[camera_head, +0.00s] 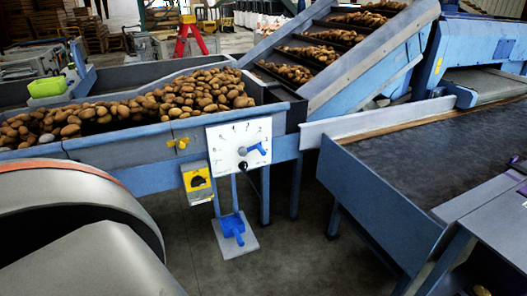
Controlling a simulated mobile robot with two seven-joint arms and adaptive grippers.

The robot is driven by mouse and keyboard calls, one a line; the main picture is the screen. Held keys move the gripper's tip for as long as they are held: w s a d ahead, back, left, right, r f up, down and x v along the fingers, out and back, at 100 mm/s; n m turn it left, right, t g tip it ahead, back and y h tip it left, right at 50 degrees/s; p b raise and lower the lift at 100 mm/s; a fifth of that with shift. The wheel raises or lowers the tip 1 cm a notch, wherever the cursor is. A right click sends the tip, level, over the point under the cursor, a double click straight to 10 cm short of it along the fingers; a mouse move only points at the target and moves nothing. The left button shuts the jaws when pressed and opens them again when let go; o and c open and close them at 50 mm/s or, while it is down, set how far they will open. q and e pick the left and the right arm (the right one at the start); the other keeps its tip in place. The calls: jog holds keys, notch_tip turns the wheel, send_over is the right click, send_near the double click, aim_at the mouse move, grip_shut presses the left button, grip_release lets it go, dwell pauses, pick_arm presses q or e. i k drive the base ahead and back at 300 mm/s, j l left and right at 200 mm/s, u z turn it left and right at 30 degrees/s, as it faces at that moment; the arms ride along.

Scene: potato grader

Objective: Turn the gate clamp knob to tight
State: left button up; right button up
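A white dial plate (223,150) with tick marks is fixed to the front of the blue potato hopper. A blue lever (257,149) on it points right and slightly up. A small dark round knob (243,166) sits just below the lever's pivot end. A yellow winged knob (179,144) is on the hopper front, left of the plate. The frame does not label which of these is the gate clamp knob, and its tightness cannot be read. Neither of my grippers is in view.
A yellow switch box (197,182) with a black rotary knob hangs below the hopper (110,150), which holds many potatoes. A dark belt table (420,155) stands right. A rounded grey body (75,215) fills the lower left.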

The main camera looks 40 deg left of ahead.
aim_at(243, 166)
jog(key=u, duration=1.55)
jog(key=i+l, duration=0.4)
jog(key=l, duration=0.2)
